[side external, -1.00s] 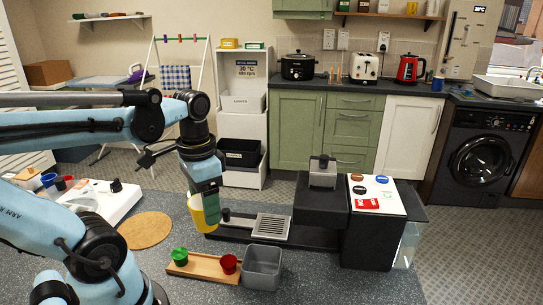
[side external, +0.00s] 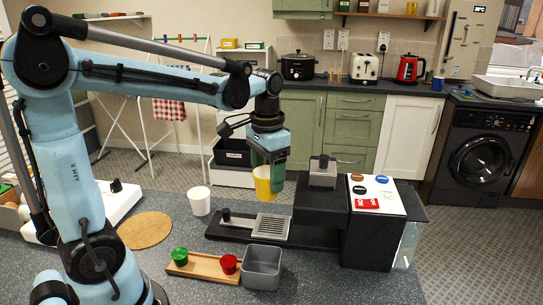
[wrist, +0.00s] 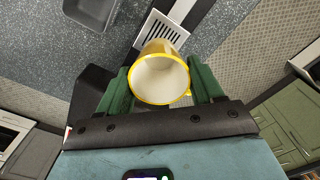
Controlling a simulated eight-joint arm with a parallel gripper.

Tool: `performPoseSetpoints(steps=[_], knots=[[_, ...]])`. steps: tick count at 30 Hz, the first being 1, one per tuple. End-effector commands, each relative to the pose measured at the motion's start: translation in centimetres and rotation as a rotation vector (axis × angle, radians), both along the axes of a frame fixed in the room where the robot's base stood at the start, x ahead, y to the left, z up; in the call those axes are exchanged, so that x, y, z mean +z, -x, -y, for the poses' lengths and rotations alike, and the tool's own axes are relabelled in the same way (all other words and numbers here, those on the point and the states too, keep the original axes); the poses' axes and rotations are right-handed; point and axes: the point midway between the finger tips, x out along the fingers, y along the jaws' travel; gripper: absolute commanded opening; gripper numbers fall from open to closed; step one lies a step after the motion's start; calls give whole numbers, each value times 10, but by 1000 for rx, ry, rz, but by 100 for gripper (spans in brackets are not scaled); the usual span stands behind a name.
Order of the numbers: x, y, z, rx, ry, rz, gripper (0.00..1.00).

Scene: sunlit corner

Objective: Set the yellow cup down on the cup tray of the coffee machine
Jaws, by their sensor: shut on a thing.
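The yellow cup (side external: 263,184), white inside, is held upright in my gripper (side external: 268,172). In the wrist view the cup (wrist: 160,78) sits between the two green fingers of my gripper (wrist: 161,90), its open top facing the camera. The coffee machine (side external: 320,205) is black with a white top. Its cup tray (side external: 271,227) is a light slotted grate on the low base, and part of it shows beyond the cup in the wrist view (wrist: 163,33). In the side view the cup is above the far part of the tray, apart from it.
A white cup (side external: 199,201) stands left of the machine base. A round cork mat (side external: 146,231) lies further left. A wooden holder (side external: 202,267) with a green and a red capsule and a grey bin (side external: 262,268) stand in front. The machine's spout block (side external: 322,172) rises right of the cup.

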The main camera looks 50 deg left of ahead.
Motion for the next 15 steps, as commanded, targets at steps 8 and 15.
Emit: performPoseSetpoints(steps=[8, 15], knots=[[-7, -13, 1, -1, 0, 0, 33], [-24, -13, 1, 0, 0, 0, 33]])
